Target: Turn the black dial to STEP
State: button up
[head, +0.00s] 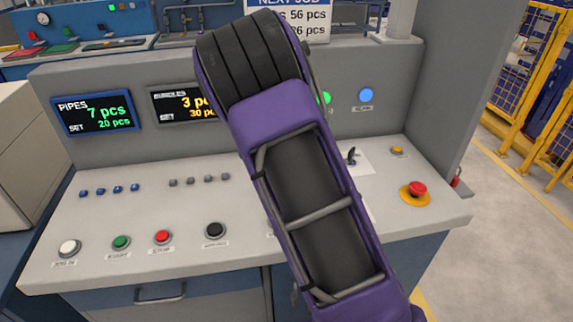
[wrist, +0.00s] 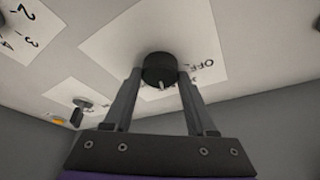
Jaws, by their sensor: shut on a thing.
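The black dial (wrist: 160,69) sits on a white label plate (wrist: 205,35) on the panel in the wrist view. A light pointer mark shows on its near edge. The word OFF is readable at the right of the plate; other lettering near the dial is partly hidden, and I cannot read STEP. My gripper (wrist: 159,76) has one finger on each side of the dial and is shut on it. In the head view my purple arm covers the dial and the gripper.
A smaller black switch (head: 351,156) stands on a white plate right of my arm. A red emergency button (head: 416,188) is farther right. Push buttons, such as the black one (head: 215,230), line the panel's front left. A pipes display (head: 95,113) is on the upright panel.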

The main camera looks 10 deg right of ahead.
jog(key=o, duration=1.4)
jog(key=shift+r, duration=0.1)
jog(key=v, duration=1.7)
jog(key=shift+s+r, duration=0.15)
